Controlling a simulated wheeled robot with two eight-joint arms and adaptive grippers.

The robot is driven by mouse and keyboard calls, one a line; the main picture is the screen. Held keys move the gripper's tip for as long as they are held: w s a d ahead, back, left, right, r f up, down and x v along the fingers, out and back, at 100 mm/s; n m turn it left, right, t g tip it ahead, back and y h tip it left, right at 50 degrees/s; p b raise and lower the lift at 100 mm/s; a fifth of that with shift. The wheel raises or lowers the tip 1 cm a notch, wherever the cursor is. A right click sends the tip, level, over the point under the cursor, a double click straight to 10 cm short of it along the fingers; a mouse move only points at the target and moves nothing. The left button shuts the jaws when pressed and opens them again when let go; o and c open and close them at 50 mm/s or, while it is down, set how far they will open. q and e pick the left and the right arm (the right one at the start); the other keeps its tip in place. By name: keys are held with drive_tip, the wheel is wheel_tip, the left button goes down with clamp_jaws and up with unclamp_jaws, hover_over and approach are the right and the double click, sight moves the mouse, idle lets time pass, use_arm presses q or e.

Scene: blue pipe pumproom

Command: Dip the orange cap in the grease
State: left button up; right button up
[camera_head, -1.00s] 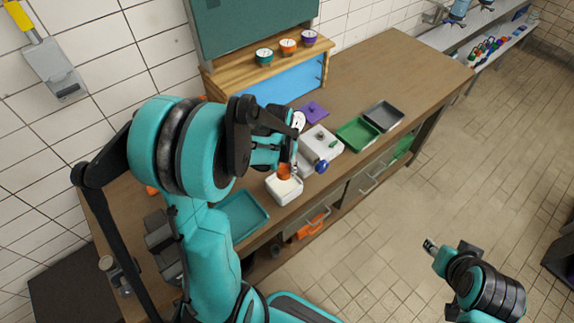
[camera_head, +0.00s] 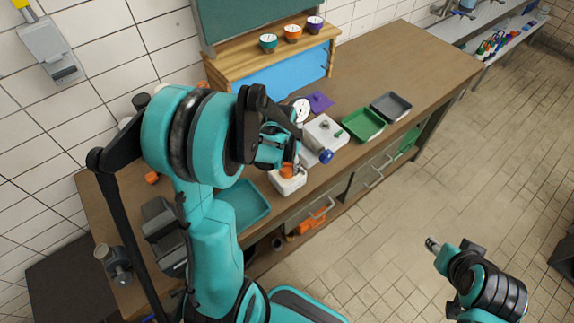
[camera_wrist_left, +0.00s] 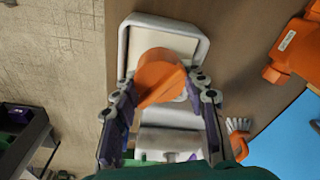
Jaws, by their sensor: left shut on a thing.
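The orange cap (camera_head: 287,170) is held in my left gripper (camera_head: 291,163), over the white grease tub (camera_head: 291,188) at the front edge of the bench. In the left wrist view the orange cap (camera_wrist_left: 160,76) sits between the two fingers of the left gripper (camera_wrist_left: 162,95). The rim of the grease tub (camera_wrist_left: 163,20) and its pale contents show behind the cap. I cannot tell whether the cap touches the grease. My right gripper (camera_head: 433,245) is over the floor, away from the bench, too small to tell its jaws.
A white device with a blue knob (camera_head: 325,157) stands right of the tub. A teal tray (camera_head: 258,218) lies to the left. Green (camera_head: 347,122) and grey (camera_head: 405,112) trays are farther right. A wooden shelf (camera_head: 225,72) bears several coloured gauges.

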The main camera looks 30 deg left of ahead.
use_arm(q)
drive_tip(key=shift+f+b, duration=1.1)
drive_tip(key=shift+b, duration=0.05)
idle(2.2)
drive_tip(key=shift+r+p, duration=2.6)
drive_tip(key=shift+r, duration=0.9)
